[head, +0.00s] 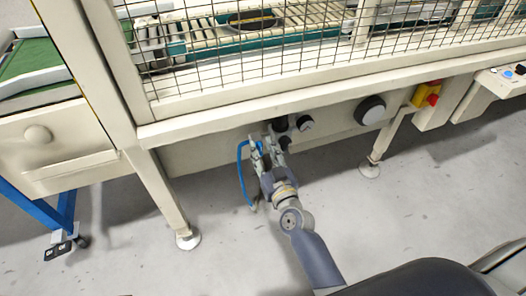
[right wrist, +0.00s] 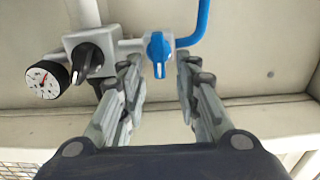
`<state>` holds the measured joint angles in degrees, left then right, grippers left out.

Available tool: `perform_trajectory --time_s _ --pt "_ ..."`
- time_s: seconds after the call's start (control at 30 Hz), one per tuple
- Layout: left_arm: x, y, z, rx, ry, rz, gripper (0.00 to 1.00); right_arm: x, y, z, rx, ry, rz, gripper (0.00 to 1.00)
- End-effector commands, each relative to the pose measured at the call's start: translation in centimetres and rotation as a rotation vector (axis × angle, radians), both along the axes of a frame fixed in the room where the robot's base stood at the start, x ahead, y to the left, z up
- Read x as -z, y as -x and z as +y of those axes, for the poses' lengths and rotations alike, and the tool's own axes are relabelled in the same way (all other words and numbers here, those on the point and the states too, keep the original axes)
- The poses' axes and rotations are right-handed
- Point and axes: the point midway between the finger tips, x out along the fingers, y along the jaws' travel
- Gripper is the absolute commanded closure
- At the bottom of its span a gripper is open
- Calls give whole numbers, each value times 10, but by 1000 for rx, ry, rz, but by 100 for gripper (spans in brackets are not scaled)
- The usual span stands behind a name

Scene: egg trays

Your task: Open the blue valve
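The blue valve (right wrist: 157,50) shows in the right wrist view, on a short white pipe under the machine's edge. Its handle stands upright in that picture, across the line of the pipe. My right gripper (right wrist: 160,75) is open, with one finger on each side of the valve's handle and gaps between. In the head view, my right gripper (head: 264,152) is at the fittings below the machine's frame. The valve itself cannot be made out there, behind the fingers. My left gripper is not in view.
A blue hose (right wrist: 203,18) runs from the valve. Beside it are a black knob (right wrist: 88,58) on a grey block and a pressure gauge (right wrist: 43,80). The floor below is clear.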

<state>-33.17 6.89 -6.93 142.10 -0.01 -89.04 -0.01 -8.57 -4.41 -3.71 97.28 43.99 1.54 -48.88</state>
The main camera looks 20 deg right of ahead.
Motion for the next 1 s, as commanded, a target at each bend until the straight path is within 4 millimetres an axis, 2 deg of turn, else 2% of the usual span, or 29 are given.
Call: perform_trajectory --time_s 0.2,0.27,0.33,0.37,0.77,1.0 --pt "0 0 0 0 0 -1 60 0 0 0 0 0 0 70" --pt "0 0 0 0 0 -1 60 0 0 0 0 0 0 81" --pt "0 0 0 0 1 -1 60 0 0 0 0 0 0 97" --pt "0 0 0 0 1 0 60 0 0 0 0 0 0 100" --pt "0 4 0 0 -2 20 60 0 0 -1 0 -25 1 100" --pt "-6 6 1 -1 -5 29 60 -1 0 -3 -1 -144 5 100"
